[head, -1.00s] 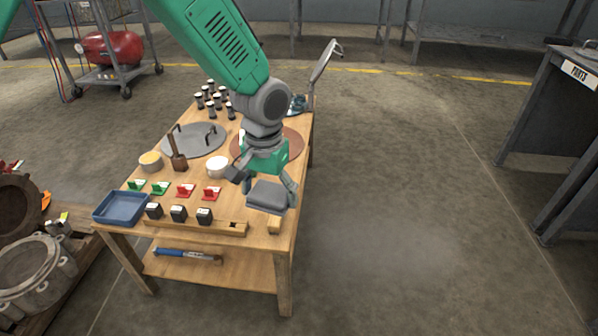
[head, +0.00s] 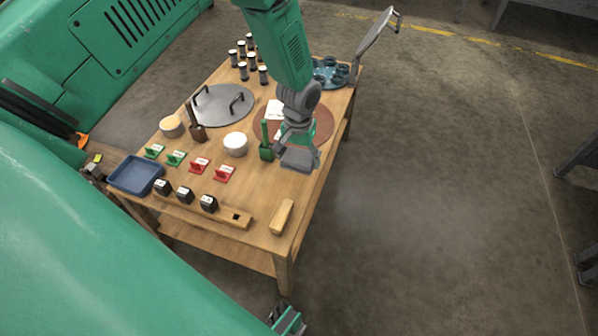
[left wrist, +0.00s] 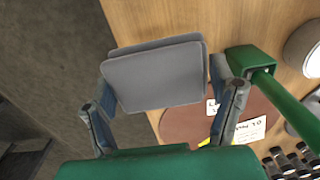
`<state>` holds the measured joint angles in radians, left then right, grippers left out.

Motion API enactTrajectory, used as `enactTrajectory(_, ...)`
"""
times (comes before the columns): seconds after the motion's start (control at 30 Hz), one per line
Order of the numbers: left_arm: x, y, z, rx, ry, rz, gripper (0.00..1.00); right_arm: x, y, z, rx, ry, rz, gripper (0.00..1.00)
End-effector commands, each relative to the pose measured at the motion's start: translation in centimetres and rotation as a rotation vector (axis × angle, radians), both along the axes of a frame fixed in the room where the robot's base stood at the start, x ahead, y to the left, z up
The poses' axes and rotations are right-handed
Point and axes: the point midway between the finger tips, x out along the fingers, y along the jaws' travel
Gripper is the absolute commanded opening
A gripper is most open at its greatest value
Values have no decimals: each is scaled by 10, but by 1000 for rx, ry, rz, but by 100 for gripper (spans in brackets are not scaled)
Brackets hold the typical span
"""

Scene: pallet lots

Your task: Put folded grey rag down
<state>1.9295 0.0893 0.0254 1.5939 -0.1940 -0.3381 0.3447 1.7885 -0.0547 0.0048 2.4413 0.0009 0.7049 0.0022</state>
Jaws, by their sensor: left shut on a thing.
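The folded grey rag (head: 299,159) is a flat, rounded grey pad. My left gripper (head: 297,143) is shut on it and holds it over the right edge of the wooden table (head: 262,192). In the left wrist view the rag (left wrist: 155,77) lies between the two fingers of the gripper (left wrist: 165,98), with floor behind its left part and table behind its right. I cannot tell its height above the table. A green and grey part at the bottom edge of the head view seems to be my right gripper (head: 288,319); its jaws are cut off.
A green-handled tool (head: 266,141) stands close left of the rag, beside a reddish-brown round mat (head: 322,124). A white round container (head: 235,144), red and green clips, a blue tray (head: 136,173) and a wooden block (head: 282,217) are nearby. The front right tabletop is partly clear.

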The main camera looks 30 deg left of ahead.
Motion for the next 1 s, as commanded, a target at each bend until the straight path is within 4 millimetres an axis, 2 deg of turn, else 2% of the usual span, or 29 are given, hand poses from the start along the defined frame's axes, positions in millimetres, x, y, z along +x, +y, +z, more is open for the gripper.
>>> enactTrajectory(0.03,0,0,-12,-1,0,1,54,0,0,-7,0,0,0,40)
enactTrajectory(0.2,0,0,-26,-1,-1,0,54,0,0,-12,0,-1,0,40)
enactTrajectory(0.4,0,0,-54,0,0,-1,54,0,0,-24,0,-1,0,40)
enactTrajectory(0.73,0,0,-55,0,-1,-1,54,1,0,-24,0,-2,0,40)
enactTrajectory(0.77,0,0,-55,0,-1,-1,84,1,0,-24,0,-2,0,40)
enactTrajectory(0.8,0,0,-55,0,-1,-1,98,1,0,-23,0,-2,0,40)
enactTrajectory(1.0,0,0,-55,0,-1,-1,98,1,0,-23,0,-2,0,40)
